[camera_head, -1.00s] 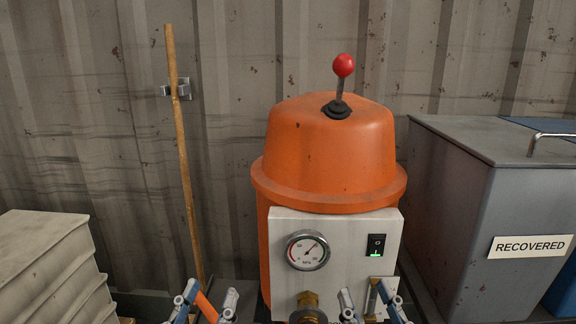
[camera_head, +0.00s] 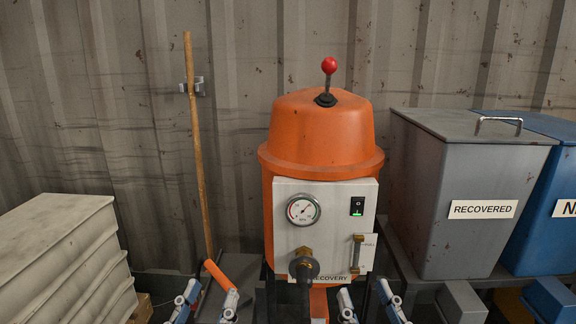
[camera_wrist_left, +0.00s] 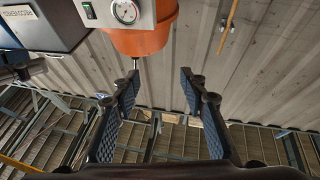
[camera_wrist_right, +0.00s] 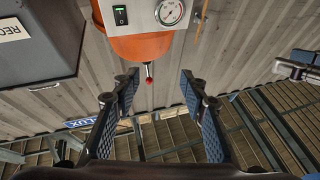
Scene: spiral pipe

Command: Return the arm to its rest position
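My left gripper (camera_head: 207,302) is at the bottom of the head view, left of the orange tank (camera_head: 322,135). Its two fingers stand apart in the left wrist view (camera_wrist_left: 162,105), with nothing between them. My right gripper (camera_head: 371,304) is at the bottom of the head view, below the tank's panel and apart from it. Its fingers are also spread and empty in the right wrist view (camera_wrist_right: 160,100). My arms behind the grippers are mostly out of the head view.
The tank carries a red-knobbed lever (camera_head: 329,66), a gauge (camera_head: 303,210) and a lit switch (camera_head: 357,206). A grey RECOVERED bin (camera_head: 470,165) and blue bin (camera_head: 548,190) stand right. Pale stacked slabs (camera_head: 60,260) are left. A wooden stick (camera_head: 196,150) leans on the wall.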

